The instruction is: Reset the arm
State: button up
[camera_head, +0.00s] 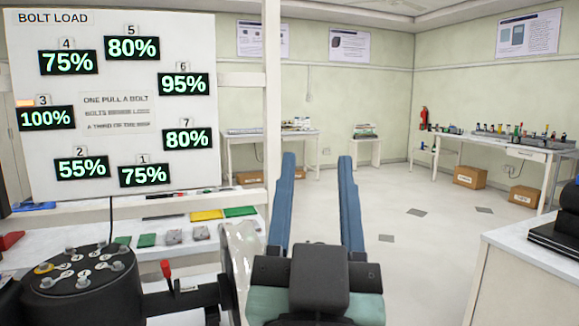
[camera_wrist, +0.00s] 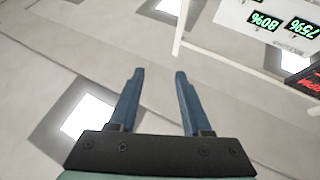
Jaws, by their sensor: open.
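My gripper (camera_head: 316,205) is raised in the middle of the head view, with its two blue fingers apart and nothing between them. In the wrist view my gripper (camera_wrist: 158,100) also shows open and empty, with the ceiling and its bright lamps behind it. The chassis rig, a round black body with bolts on its top (camera_head: 82,282), stands at the lower left of the head view. A red-tipped lever (camera_head: 168,280) stands beside it. My gripper is to the right of the rig and apart from it.
A bolt load board (camera_head: 110,125) with several lit percentages stands at the left; its edge shows in the wrist view (camera_wrist: 240,15). A white post (camera_head: 272,100) rises left of my fingers. A white bench (camera_head: 510,260) stands at the right. Open floor (camera_head: 400,240) lies beyond.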

jog(key=s+a+r+n+t+y, duration=0.1)
jog(key=s+a+r+t+y, duration=0.1)
jog(key=s+r, duration=0.4)
notch_tip(320, 180, up, 3)
jog(key=shift+s+a+f+n+t, duration=0.15)
jog(key=shift+a+n+t, duration=0.05)
jog(key=shift+n+t, duration=0.2)
notch_tip(320, 180, up, 13)
jog(key=p, duration=1.3)
